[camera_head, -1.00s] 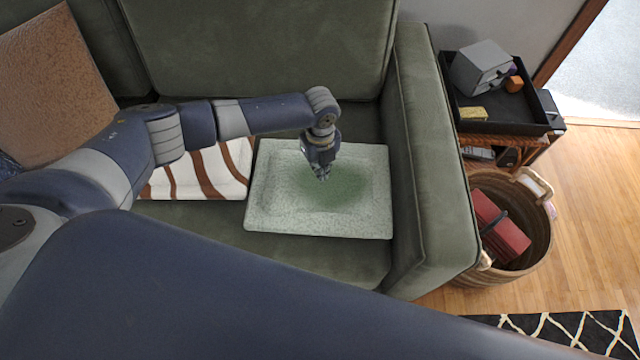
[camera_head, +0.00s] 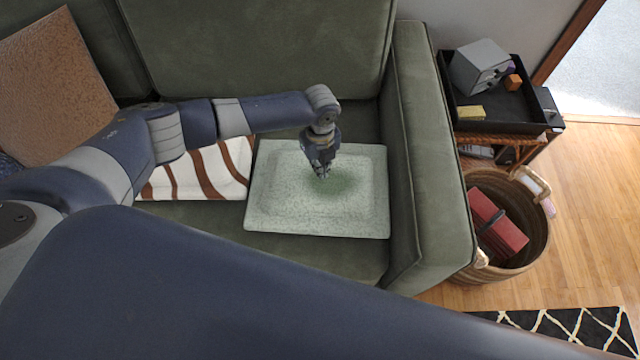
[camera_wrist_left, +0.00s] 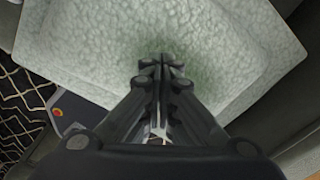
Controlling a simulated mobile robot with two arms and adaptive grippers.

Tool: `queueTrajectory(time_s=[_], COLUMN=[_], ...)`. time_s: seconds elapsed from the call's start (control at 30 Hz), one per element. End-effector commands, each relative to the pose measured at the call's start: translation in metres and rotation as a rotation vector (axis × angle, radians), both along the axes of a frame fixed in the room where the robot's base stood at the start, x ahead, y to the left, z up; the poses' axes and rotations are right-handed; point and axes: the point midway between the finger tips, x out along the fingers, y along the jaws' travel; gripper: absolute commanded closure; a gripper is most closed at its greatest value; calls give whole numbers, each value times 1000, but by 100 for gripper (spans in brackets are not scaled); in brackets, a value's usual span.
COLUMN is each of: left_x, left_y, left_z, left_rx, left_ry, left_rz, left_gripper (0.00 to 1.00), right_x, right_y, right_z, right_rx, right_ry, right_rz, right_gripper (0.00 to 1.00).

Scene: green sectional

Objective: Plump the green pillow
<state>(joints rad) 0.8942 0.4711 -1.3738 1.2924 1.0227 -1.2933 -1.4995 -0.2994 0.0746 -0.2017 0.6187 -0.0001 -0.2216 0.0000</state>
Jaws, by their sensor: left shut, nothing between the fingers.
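The green pillow (camera_head: 318,212) lies flat on the sofa seat beside the right armrest. It is pale green with a darker green patch near its middle. My left gripper (camera_head: 322,174) is shut and empty, pointing down at the pillow by the dark patch. In the left wrist view the closed fingertips (camera_wrist_left: 164,62) are over the dark patch of the pillow (camera_wrist_left: 95,40); I cannot tell whether they touch it. My right gripper is in neither view.
The green sofa's armrest (camera_head: 425,150) rises right of the pillow. A striped pillow (camera_head: 205,172) lies left, and a brown cushion (camera_head: 55,90) leans further left. A black tray (camera_head: 500,108) with boxes and a wicker basket (camera_head: 538,240) stand beyond the armrest.

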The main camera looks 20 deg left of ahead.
Motion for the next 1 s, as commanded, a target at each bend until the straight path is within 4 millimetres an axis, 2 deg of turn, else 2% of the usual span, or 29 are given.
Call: queueTrajectory(time_s=[0.6,1.0], left_x=[1,0], left_y=[0,0], left_z=[-16,-16], left_rx=[0,0], left_ry=[-1,0], left_rz=[0,1], left_gripper=[100,100], right_x=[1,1], right_y=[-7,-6], right_z=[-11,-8], right_rx=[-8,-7], right_ry=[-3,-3], right_rz=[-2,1], right_gripper=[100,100])
